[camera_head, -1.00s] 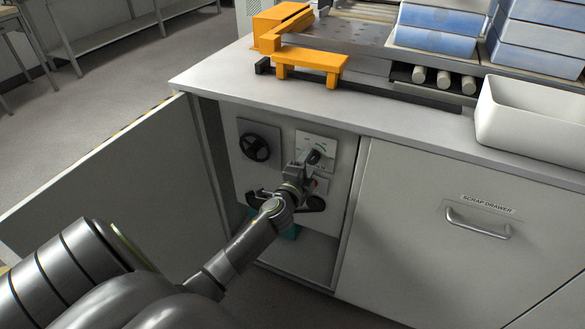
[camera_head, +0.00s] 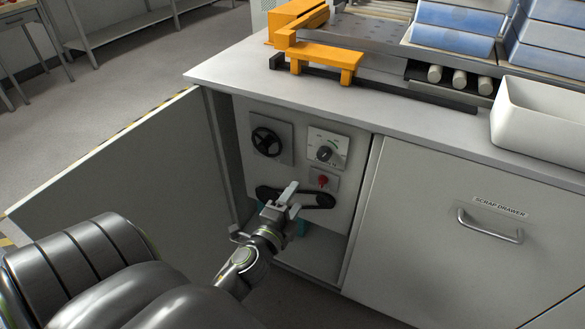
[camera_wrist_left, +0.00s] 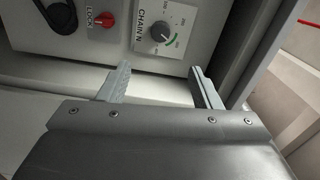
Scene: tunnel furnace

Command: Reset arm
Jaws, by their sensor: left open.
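My left gripper (camera_head: 277,198) is in front of the open cabinet, below the control panel, and covers part of the black belt cover. Its two fingers are apart in the left wrist view (camera_wrist_left: 160,88), with nothing between them. The rotary dial (camera_head: 325,153) sits on a white plate at the panel's upper right; it also shows in the left wrist view (camera_wrist_left: 161,33), clear of the fingers. A red lock knob (camera_head: 323,181) is below the dial. My right gripper is not seen.
The cabinet door (camera_head: 120,170) stands open at the left. The scrap drawer (camera_head: 470,230) is shut at the right. The countertop (camera_head: 330,105) overhangs the panel and bears an orange bracket (camera_head: 325,56) and a white bin (camera_head: 540,115).

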